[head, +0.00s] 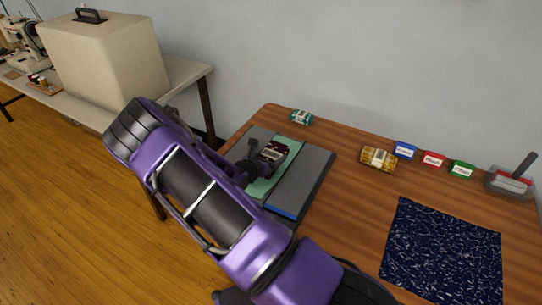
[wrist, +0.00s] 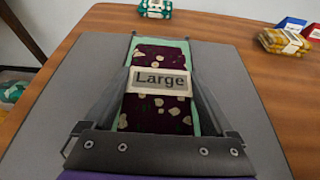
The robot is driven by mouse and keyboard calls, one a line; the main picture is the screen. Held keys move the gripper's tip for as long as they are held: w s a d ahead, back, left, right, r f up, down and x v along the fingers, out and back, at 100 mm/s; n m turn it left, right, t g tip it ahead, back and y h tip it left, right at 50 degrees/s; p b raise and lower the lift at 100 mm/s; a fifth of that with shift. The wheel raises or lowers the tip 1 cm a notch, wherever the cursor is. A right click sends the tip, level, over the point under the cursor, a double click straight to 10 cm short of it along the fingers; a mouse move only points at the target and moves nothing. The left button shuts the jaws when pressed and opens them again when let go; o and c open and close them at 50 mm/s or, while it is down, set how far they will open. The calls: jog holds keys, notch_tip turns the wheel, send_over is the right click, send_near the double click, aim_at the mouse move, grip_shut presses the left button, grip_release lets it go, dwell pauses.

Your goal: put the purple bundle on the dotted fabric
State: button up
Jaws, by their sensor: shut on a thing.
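The purple bundle (wrist: 155,112) is dark purple with cream spots and a white band reading "Large". My gripper (wrist: 160,84) is shut on it, one finger along each side. In the head view the bundle (head: 275,151) is over the green strip (head: 286,164) on the grey mat; I cannot tell whether it touches the strip. My gripper (head: 262,160) and arm partly hide it there. The dotted fabric (head: 443,252) is a navy square with white specks, flat at the right front of the table and bare.
A teal bundle (head: 301,117) lies at the table's back edge. A yellow bundle (head: 378,158) lies before the blue (head: 404,150), red (head: 433,158) and green (head: 461,169) labelled boxes. A clear container (head: 511,184) stands at the right. Wood between mat and fabric is clear.

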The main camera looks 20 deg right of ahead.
jog(key=shift+s+f+b, duration=0.1)
jog(key=shift+f+b, duration=0.35)
jog(key=shift+f, duration=0.15)
jog(key=shift+a+f, duration=0.1)
jog(key=shift+f, duration=0.1)
jog(key=shift+c, duration=0.9)
jog(key=o, duration=1.4)
jog(key=shift+f, duration=0.1)
jog(key=shift+c, duration=0.2)
jog(key=shift+r, duration=0.25)
jog(key=shift+r, duration=0.3)
jog(key=shift+r+p, duration=0.55)
jog(key=shift+p, duration=0.1)
jog(key=v, duration=1.1)
jog(key=shift+s+a+r, duration=0.1)
jog(key=shift+s+a, duration=0.1)
